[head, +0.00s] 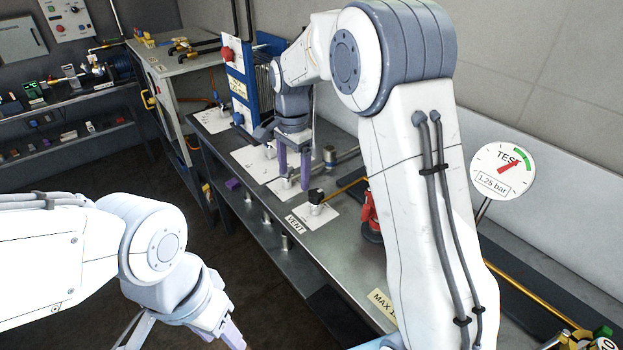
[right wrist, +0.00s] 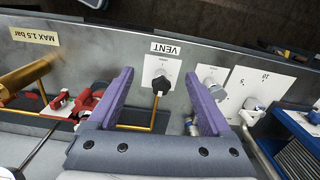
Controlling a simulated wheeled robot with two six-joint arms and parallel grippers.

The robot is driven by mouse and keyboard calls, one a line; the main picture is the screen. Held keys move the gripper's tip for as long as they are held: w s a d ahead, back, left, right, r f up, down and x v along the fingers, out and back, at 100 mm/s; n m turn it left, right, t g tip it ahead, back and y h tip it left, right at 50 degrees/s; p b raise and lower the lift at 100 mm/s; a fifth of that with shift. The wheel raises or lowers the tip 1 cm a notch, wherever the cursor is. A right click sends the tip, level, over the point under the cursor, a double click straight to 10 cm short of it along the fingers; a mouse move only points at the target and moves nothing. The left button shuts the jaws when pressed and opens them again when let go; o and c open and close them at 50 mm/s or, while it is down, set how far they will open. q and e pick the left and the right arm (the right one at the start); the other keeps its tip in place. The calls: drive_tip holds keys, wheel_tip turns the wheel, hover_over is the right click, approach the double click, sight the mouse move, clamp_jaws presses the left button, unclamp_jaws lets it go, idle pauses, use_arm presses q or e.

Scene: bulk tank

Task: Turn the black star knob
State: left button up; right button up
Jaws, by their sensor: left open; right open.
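The black star knob (head: 316,196) stands on a white plate on the metal bench, beside the VENT label (head: 295,225). In the right wrist view the knob (right wrist: 161,85) shows between my two purple fingers, apart from both. My right gripper (head: 294,180) is open and empty, pointing down over the bench. In the head view it is a little left of the knob and farther along the bench. My left gripper (head: 228,332) is at the bottom edge of the head view, away from the bench, open and partly cut off.
Other white plates with small grey valves (right wrist: 211,82) stand beside the knob. A brass pipe (right wrist: 135,127) runs from the knob's valve. A red fitting (head: 371,222) stands nearer, by my right arm.

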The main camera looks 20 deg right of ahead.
sight(315, 194)
drive_tip(key=w+d+f+m, duration=0.2)
drive_tip(key=w+d+m, duration=0.25)
drive_tip(key=d, duration=0.25)
wheel_tip(315, 194, down, 10)
drive_tip(key=shift+a+r+p, duration=0.1)
drive_tip(key=shift+a+p, duration=0.05)
drive_tip(key=shift+p, duration=0.9)
clamp_jaws()
